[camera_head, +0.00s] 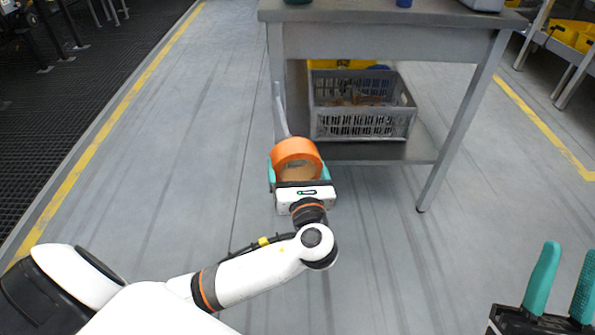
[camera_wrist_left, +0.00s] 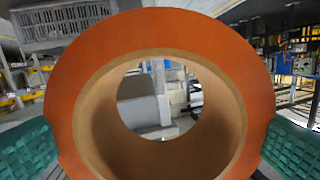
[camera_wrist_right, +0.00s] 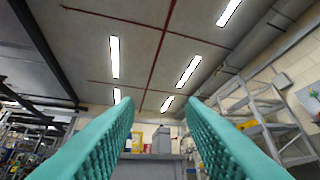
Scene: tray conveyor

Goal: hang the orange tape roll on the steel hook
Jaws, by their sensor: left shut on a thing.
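The orange tape roll (camera_head: 296,147) is held between the teal fingers of my left gripper (camera_head: 298,168), in front of the table's left front leg. In the left wrist view the roll (camera_wrist_left: 160,28) fills the picture, its hole facing the camera, with a finger at each side. A thin grey bar (camera_head: 282,112), seemingly the steel hook, runs down by the table's left leg to just behind the roll's top edge. Its lower end is hidden, and I cannot tell whether they touch. My right gripper (camera_head: 571,252) is open and empty at the lower right; its fingers stand apart in the right wrist view (camera_wrist_right: 160,108).
The grey table (camera_head: 385,42) stands ahead, with a grey crate (camera_head: 362,125) on its lower shelf (camera_head: 385,152). A yellow bin (camera_head: 340,64) shows behind the crate. Shelving with yellow bins stands at the far right. The floor left of the table is clear.

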